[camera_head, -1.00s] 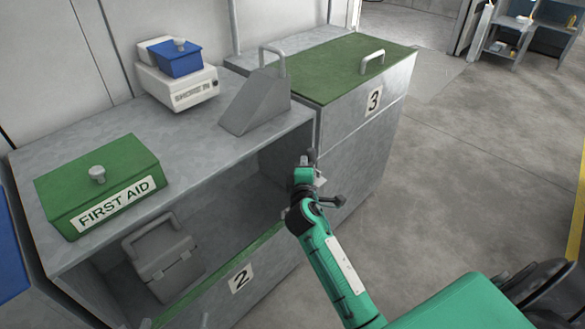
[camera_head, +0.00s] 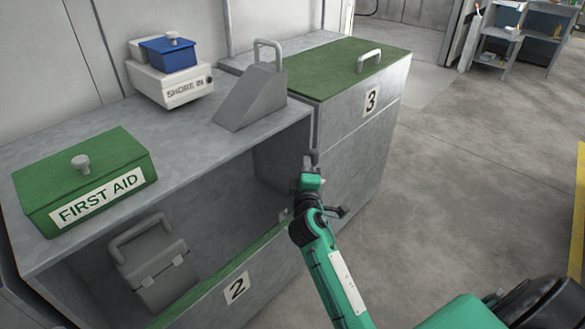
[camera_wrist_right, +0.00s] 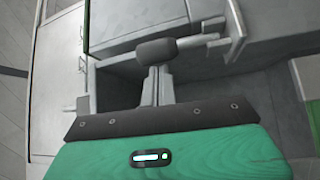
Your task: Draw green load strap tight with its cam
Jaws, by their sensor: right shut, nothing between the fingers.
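My right gripper (camera_head: 312,160) is shut and empty, in front of the divider between compartments 2 and 3. In the right wrist view its dark fingertips (camera_wrist_right: 156,51) are together near a grey bar with an end plate (camera_wrist_right: 232,35); I cannot tell whether they touch it. A green strip (camera_head: 215,283) runs along the top of the compartment 2 front; I cannot tell whether it is the load strap. A small grey fitting (camera_head: 284,214) sits at its right end, beside my gripper; I cannot tell whether it is the cam. My left gripper is not in view.
A grey case (camera_head: 160,270) stands inside open compartment 2. On the bench top are a green first aid box (camera_head: 85,180), a white unit (camera_head: 165,85) with a blue box (camera_head: 168,55), and a grey wedge (camera_head: 250,98). Open floor (camera_head: 480,190) lies to the right.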

